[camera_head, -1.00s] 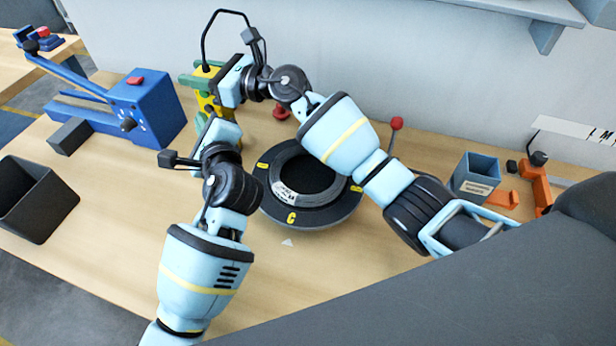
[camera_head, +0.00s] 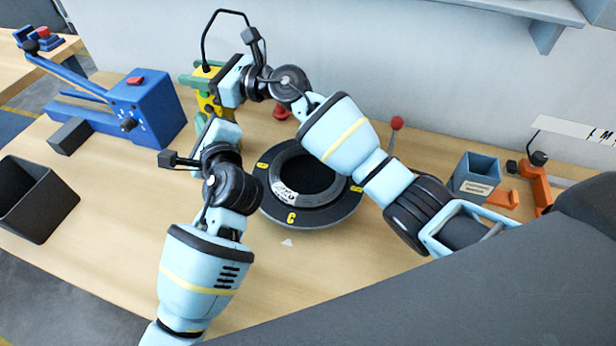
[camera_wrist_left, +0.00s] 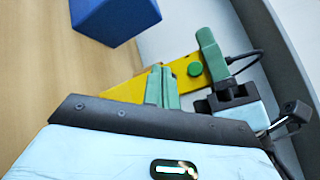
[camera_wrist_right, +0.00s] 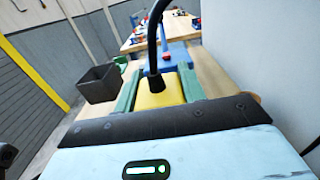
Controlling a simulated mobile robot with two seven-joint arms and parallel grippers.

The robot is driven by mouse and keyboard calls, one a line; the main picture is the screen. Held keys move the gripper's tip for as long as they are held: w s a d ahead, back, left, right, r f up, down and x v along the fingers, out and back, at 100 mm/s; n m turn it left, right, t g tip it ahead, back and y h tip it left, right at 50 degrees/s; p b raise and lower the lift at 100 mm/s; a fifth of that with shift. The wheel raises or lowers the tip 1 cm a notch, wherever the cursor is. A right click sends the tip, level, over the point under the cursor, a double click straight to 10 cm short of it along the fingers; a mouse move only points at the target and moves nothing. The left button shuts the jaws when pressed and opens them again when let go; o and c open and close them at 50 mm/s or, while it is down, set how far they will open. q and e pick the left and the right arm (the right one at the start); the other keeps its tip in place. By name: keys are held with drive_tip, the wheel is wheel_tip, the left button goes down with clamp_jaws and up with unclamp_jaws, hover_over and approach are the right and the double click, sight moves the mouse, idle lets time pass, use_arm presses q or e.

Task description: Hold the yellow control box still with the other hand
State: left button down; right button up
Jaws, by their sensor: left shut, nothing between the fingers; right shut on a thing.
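The yellow control box (camera_head: 207,104) stands at the back of the bench with a black cable rising from its top. My right gripper (camera_head: 200,76) is shut on it; in the right wrist view its green fingers lie on both sides of the box (camera_wrist_right: 160,95). My left gripper (camera_head: 204,121) is close to the box's lower front. In the left wrist view its green fingers (camera_wrist_left: 162,88) are together and empty, in front of the yellow box (camera_wrist_left: 125,90). I cannot tell whether they touch it. A round green button (camera_wrist_left: 195,69) shows on the box.
A black ring-shaped coil (camera_head: 312,215) lies in the middle, partly under my right arm. A blue lever machine (camera_head: 150,108) stands left of the box. A dark bin (camera_head: 38,205) is at the left edge and a blue-grey cup (camera_head: 474,178) at the right. The front bench is clear.

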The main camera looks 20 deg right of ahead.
use_arm(q)
drive_tip(key=shift+w+d, duration=0.1)
idle(0.5)
drive_tip(key=shift+w+d, duration=0.2)
drive_tip(key=shift+w, duration=0.05)
drive_tip(key=shift+w+d, duration=0.1)
drive_tip(key=shift+w, duration=0.1)
idle(0.5)
drive_tip(key=shift+s, duration=0.1)
drive_tip(key=shift+s+a, duration=0.4)
drive_tip(key=shift+s, duration=0.1)
drive_tip(key=shift+s+a, duration=0.9)
drive_tip(key=shift+s, duration=0.3)
drive_tip(key=shift+s+a, duration=0.85)
drive_tip(key=shift+s, duration=0.35)
idle(0.8)
use_arm(e)
drive_tip(key=o, duration=1.3)
